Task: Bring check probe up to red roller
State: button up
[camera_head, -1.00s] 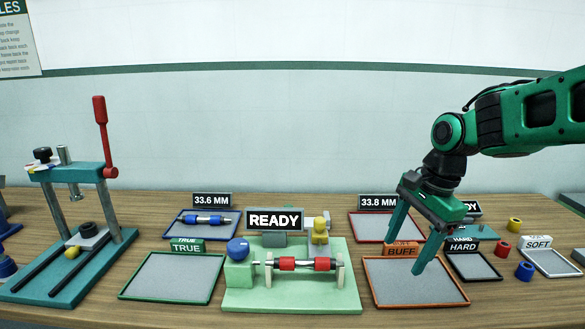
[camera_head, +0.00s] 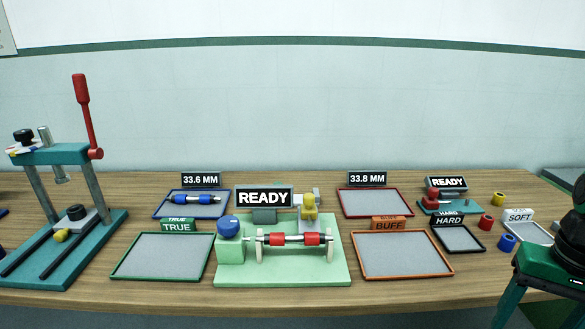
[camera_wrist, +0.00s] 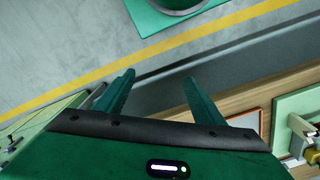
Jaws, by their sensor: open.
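The red roller (camera_head: 295,239), a shaft with two red bands, lies level between the posts of the pale green fixture (camera_head: 282,277) at the table's middle. A yellow-topped piece (camera_head: 310,207) stands on the fixture just behind the roller, seemingly the check probe. A gap seems to show between them, but contact is hard to judge. My gripper (camera_head: 543,312) is at the lower right edge, partly cut off, well right of the fixture. In the wrist view my gripper (camera_wrist: 158,76) is open and empty, over the floor.
A READY sign (camera_head: 263,198) and a blue knob (camera_head: 228,227) are on the fixture. The TRUE tray (camera_head: 115,272) and BUFF tray (camera_head: 403,276) flank it, both empty. A blue-banded roller (camera_head: 195,199) lies in the back left tray. A teal press (camera_head: 62,156) stands at left.

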aim_at(308, 211)
jog(key=k, duration=1.25)
jog(key=u, duration=0.6)
jog(key=i, duration=1.9)
jog(key=z, duration=0.65)
